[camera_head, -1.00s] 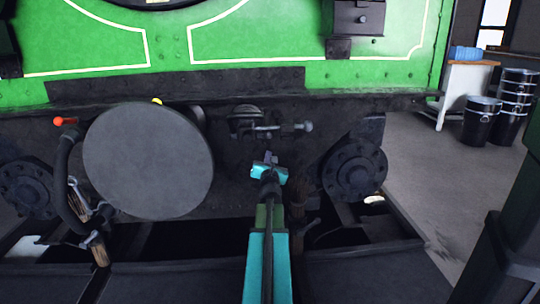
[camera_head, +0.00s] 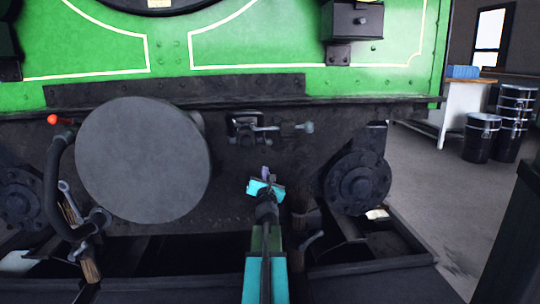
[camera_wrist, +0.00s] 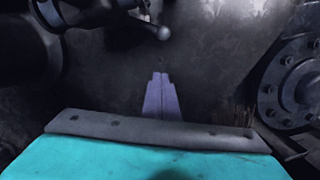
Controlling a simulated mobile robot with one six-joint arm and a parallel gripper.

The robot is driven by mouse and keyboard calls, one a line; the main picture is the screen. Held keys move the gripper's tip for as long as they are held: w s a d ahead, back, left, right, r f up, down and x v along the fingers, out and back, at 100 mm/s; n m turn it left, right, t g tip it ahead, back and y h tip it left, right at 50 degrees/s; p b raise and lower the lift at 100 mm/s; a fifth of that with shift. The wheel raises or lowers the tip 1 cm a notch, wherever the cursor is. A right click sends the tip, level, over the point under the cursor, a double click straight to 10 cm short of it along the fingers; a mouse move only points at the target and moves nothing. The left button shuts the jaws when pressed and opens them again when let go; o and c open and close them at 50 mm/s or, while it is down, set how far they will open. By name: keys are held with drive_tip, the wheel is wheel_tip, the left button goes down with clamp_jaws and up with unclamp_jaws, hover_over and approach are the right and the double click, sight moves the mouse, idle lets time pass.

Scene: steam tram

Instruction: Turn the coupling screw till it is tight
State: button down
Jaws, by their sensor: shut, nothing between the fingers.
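The coupling screw (camera_head: 270,128) sticks out of the dark buffer beam below the green front. Its bar with a pale round knob (camera_head: 309,127) points to the right. The knob also shows in the wrist view (camera_wrist: 164,33), at the top. My gripper (camera_head: 267,173) is below the screw and apart from it. In the wrist view my two fingers (camera_wrist: 161,97) are together, pointing at the dark plate, with nothing between them.
A large round buffer (camera_head: 143,160) stands left of the screw, with a red-handled hose (camera_head: 57,160) beside it. A bolted round flange (camera_head: 359,183) is at the right. Black drums (camera_head: 482,137) and a white table (camera_head: 463,105) stand far right on open floor.

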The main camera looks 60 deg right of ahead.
drive_tip(key=shift+d, duration=0.1)
drive_tip(key=w+d+r+p, duration=0.3)
drive_tip(key=w+d+r, duration=0.1)
drive_tip(key=d, duration=0.5)
drive_tip(key=shift+d+r+p, duration=0.3)
drive_tip(key=shift+r+p, duration=0.05)
drive_tip(key=shift+r, duration=0.1)
idle(0.9)
idle(0.3)
drive_tip(key=shift+s+r, duration=0.15)
